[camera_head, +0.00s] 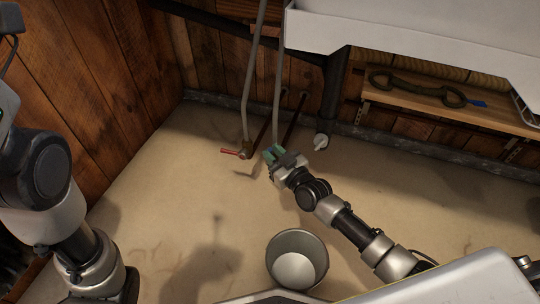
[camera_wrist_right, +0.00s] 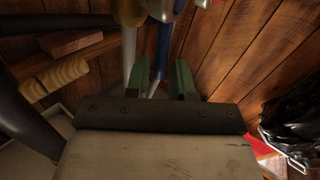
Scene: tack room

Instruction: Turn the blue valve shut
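The blue valve's handle (camera_wrist_right: 163,45) shows in the right wrist view as a narrow blue bar. It lies between the fingertips in the picture; I cannot tell whether either finger touches it. My right gripper (camera_head: 273,153) has green fingers, spread apart with a gap in the right wrist view (camera_wrist_right: 161,82). In the head view it is at the lower end of the right grey pipe (camera_head: 278,95) and hides the blue valve. A red valve handle (camera_head: 233,153) is just left of it, on the other pipe. My left arm shows at the left, but its gripper is out of view.
A white basin (camera_head: 400,35) overhangs at the upper right. A wooden shelf (camera_head: 425,98) below it holds a dark green strap-like object (camera_head: 415,85). A metal bucket (camera_head: 298,258) stands on the floor near my right arm. Wooden walls close the left and back.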

